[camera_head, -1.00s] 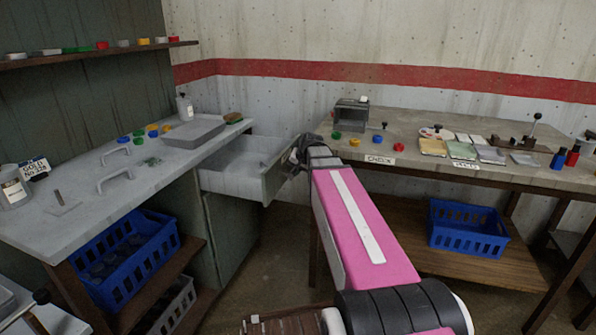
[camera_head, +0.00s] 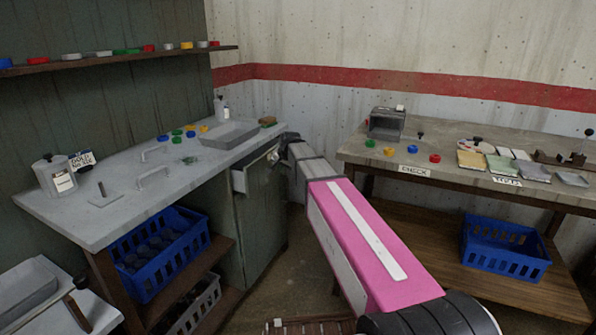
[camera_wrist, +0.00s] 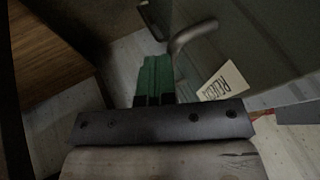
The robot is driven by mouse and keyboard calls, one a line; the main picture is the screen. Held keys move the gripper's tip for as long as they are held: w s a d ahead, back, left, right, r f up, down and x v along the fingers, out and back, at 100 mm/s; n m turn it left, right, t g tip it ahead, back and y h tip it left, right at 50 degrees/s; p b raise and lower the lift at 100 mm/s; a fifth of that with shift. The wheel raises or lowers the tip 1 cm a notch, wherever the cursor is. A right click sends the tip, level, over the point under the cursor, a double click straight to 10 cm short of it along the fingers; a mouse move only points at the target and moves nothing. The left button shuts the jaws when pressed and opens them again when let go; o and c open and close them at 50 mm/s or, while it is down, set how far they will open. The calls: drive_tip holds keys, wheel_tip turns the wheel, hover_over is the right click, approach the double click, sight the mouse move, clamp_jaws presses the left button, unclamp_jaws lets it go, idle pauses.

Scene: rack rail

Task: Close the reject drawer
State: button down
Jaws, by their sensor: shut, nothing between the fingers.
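The reject drawer (camera_head: 239,181) is set under the right end of the grey workbench in the head view. It stands out only a little; a narrow pale strip of its side shows. In the wrist view its grey-green front (camera_wrist: 245,45) fills the upper right, with a bent metal handle (camera_wrist: 192,36) and a white label (camera_wrist: 222,82) reading "REJECT". My gripper (camera_wrist: 154,62) is shut and empty, its green fingers together beside the handle. I cannot tell whether they touch the front. In the head view my arm reaches to the drawer front and its fingertips are hidden.
The grey workbench (camera_head: 115,205) carries a tray (camera_head: 230,134), handles and coloured caps. The check table (camera_head: 440,165) stands to the right. Blue crates sit below at left (camera_head: 150,275) and right (camera_head: 505,262). Open floor lies between the benches.

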sight(269, 163)
drive_tip(key=w+a, duration=0.1)
drive_tip(key=a, duration=0.1)
drive_tip(key=w+a, duration=0.1)
drive_tip(key=a, duration=0.1)
drive_tip(key=w+a, duration=0.1)
drive_tip(key=a, duration=0.1)
drive_tip(key=shift+w, duration=0.25)
drive_tip(key=shift+r, duration=0.1)
drive_tip(key=shift+s+d, duration=0.2)
drive_tip(key=shift+d, duration=0.1)
drive_tip(key=s+d, duration=0.1)
drive_tip(key=d+r, duration=0.1)
drive_tip(key=s+d, duration=0.1)
drive_tip(key=shift+s+d+r, duration=0.2)
drive_tip(key=shift+s+r, duration=0.05)
drive_tip(key=shift+s, duration=0.05)
drive_tip(key=v, duration=0.9)
drive_tip(key=s+d+f+n+g, duration=0.1)
drive_tip(key=s+d+f+g, duration=0.1)
drive_tip(key=s+d+f, duration=0.3)
drive_tip(key=s+d+f+n+g+h, duration=0.1)
drive_tip(key=s+d+f, duration=0.5)
drive_tip(key=s+f, duration=0.8)
drive_tip(key=s+d+f+n+g+h, duration=0.1)
drive_tip(key=s+d+f+n+g, duration=0.2)
drive_tip(key=s+d+f, duration=0.3)
drive_tip(key=s+f, duration=0.3)
drive_tip(key=f, duration=0.1)
drive_tip(key=shift+s+f, duration=0.15)
drive_tip(key=shift+s, duration=0.2)
